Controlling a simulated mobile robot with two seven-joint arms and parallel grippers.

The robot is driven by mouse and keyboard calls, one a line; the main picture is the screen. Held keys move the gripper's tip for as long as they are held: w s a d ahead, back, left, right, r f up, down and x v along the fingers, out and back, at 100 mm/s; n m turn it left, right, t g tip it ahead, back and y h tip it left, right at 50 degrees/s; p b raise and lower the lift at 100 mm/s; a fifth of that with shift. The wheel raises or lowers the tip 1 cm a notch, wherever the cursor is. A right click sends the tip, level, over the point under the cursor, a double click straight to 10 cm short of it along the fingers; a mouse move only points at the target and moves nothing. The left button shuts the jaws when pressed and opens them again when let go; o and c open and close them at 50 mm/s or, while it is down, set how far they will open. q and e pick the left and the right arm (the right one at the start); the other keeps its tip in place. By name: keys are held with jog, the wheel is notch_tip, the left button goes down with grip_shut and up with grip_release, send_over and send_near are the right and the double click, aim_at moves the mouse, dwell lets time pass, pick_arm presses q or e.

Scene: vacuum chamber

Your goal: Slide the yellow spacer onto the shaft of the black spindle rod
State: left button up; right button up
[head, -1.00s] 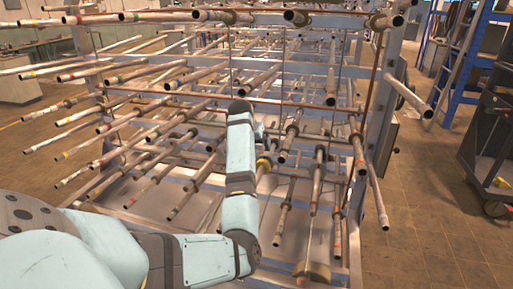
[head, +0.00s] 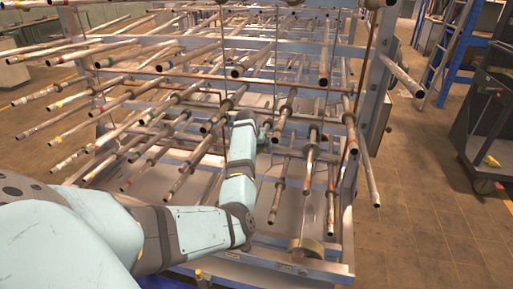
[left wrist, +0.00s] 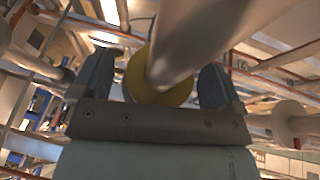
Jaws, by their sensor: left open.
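The yellow spacer (left wrist: 182,94) shows in the left wrist view as a ring around a thick grey rod (left wrist: 185,40) that runs toward the camera. My left gripper (left wrist: 156,66) is open, with one finger on each side of the spacer and narrow gaps beside it. I cannot tell whether either finger touches it. In the head view my left forearm hides most of that gripper and I cannot make out the spacer. Many similar rods stick out there, and I cannot tell which is the black spindle rod. My right gripper is not in view.
A rack with several rows of projecting rods fills the middle, crowding my left arm. A brass-coloured cylinder (head: 306,247) sits low at the rack's front. A dark cart (head: 478,157) and a blue ladder (head: 452,45) stand at the right. The tiled floor (head: 425,225) between is clear.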

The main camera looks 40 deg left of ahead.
pick_arm(q)
jog(key=c, duration=1.1)
jog(key=o, duration=1.1)
jog(key=shift+w, duration=0.1)
jog(key=shift+r, duration=0.1)
jog(key=b+v, duration=0.1)
jog(key=v, duration=1.2)
jog(key=shift+r, duration=0.3)
